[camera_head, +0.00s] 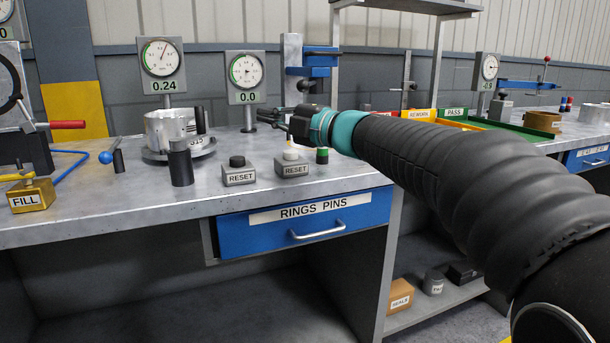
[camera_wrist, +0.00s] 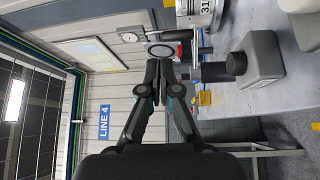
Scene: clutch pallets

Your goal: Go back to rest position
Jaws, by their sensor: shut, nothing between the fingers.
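My gripper (camera_head: 272,118) is at the end of my arm, which reaches in from the right in the head view. It is raised above the grey workbench (camera_head: 100,212), in front of the gauge reading 0.0 (camera_head: 246,78). In the wrist view my gripper (camera_wrist: 158,66) has its dark fingers together with nothing between them. The wrist view is turned sideways, with the bench on its right side. The fingertips are small in the head view.
On the bench stand a metal part (camera_head: 166,126), a dark cylinder (camera_head: 180,165) and two RESET buttons (camera_head: 239,176) (camera_head: 292,167). A gauge reading 0.24 (camera_head: 162,65) stands behind. A blue drawer (camera_head: 265,230) is below. A FILL block (camera_head: 31,196) is at left.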

